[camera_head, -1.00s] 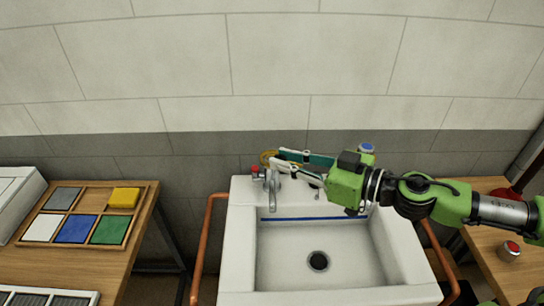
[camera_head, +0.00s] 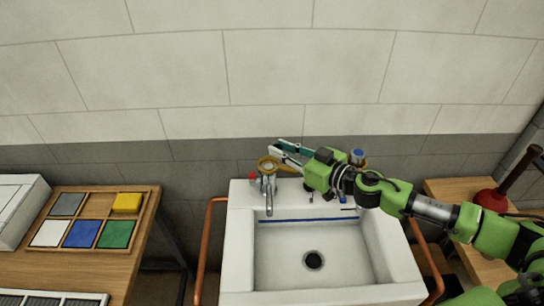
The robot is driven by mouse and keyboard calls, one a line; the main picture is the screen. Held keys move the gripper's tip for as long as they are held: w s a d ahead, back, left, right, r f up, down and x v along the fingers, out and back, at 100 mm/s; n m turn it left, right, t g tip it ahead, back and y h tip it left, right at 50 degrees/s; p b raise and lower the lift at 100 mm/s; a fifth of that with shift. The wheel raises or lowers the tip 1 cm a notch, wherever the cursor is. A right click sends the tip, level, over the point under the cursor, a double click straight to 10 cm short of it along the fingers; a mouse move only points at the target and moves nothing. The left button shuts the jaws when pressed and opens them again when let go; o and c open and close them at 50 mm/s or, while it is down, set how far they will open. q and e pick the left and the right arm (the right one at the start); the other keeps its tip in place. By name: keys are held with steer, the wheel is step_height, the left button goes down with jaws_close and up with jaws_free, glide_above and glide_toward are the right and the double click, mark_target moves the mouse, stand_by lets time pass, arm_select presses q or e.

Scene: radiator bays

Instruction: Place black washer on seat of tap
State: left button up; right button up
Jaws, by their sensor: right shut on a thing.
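The tap (camera_head: 268,191) is chrome and stands on the back left of the white sink, with its spout pointing towards me. A brass-yellow ring with a pale centre (camera_head: 268,164) shows at its top. I cannot tell whether this ring is the seat. My right gripper (camera_head: 276,150) reaches in from the right, with its fingertips just above and beside the ring. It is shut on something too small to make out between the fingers. I cannot pick out the black washer in this view. My left gripper is not in view.
The white sink (camera_head: 237,240) has a dark drain, with copper pipes at both sides. A red-capped fitting (camera_head: 252,177) and a blue-capped one (camera_head: 358,156) flank the tap. A tray of coloured tiles (camera_head: 150,200) lies on the left table. A red plunger (camera_head: 493,199) stands at right.

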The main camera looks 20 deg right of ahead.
steer(key=b, duration=0.2)
glide_above(272, 168)
steer(key=f, duration=0.5)
steer(key=shift+s+f, duration=0.3)
steer(key=shift+f, duration=0.1)
steer(key=shift+w+f+b, duration=0.15)
steer(key=shift+f+b, duration=0.25)
steer(key=shift+f, duration=0.5)
steer(key=shift+w+f+b, duration=0.1)
steer(key=shift+f+b, duration=0.3)
steer(key=shift+f, duration=0.5)
steer(key=shift+f, duration=0.1)
